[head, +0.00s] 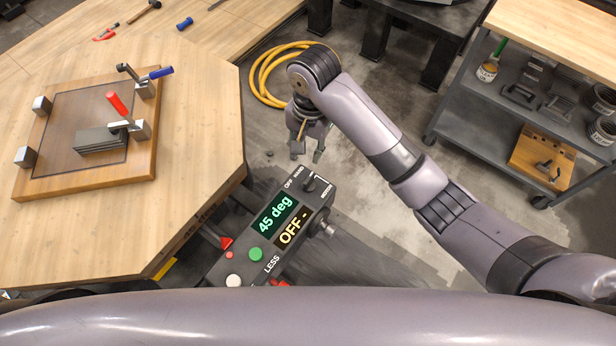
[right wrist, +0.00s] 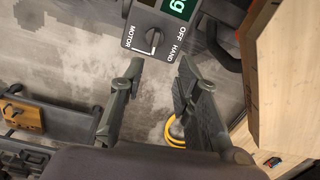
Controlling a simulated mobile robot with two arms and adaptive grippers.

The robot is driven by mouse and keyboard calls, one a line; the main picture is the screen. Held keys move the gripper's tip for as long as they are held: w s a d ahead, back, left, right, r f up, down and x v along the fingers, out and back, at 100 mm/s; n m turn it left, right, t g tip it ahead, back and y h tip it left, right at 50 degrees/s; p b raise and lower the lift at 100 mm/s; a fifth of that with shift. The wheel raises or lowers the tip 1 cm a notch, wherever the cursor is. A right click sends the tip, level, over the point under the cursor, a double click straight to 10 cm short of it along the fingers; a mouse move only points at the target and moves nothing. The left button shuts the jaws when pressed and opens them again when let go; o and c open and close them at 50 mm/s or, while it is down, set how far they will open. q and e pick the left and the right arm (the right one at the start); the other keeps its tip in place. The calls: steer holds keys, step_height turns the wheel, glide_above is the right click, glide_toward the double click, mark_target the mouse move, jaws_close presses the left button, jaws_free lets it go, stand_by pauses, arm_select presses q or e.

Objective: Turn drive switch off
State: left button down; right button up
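The control box (head: 262,250) stands beside the wooden bench. Its drive switch (head: 314,184) is a dark rotary knob at the far end, among the labels OFF, HAND and MOTOR. The switch also shows at the top of the right wrist view (right wrist: 152,40); I cannot tell for sure which label it points to. The upper display (head: 274,215) reads "45 deg" and the lower display (head: 294,228) reads "OFF -". My right gripper (head: 307,152) is open and empty, beyond the switch and apart from it. Its spread fingers also show in the right wrist view (right wrist: 158,72). My left gripper is not in view.
The bench (head: 200,125) at left carries a board with clamps (head: 50,165). The box also has a green button (head: 255,254), a white button (head: 233,281) and a side knob (head: 326,230). A yellow hose (head: 262,75) lies on the floor. A shelf cart (head: 480,110) stands right.

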mark_target(308, 179)
steer(key=shift+m+h, duration=0.3)
steer(key=f, duration=1.5)
steer(key=shift+w+d+f+b, duration=0.1)
steer(key=shift+w+f+b, duration=0.15)
steer(key=shift+f+b, duration=0.1)
jaws_close()
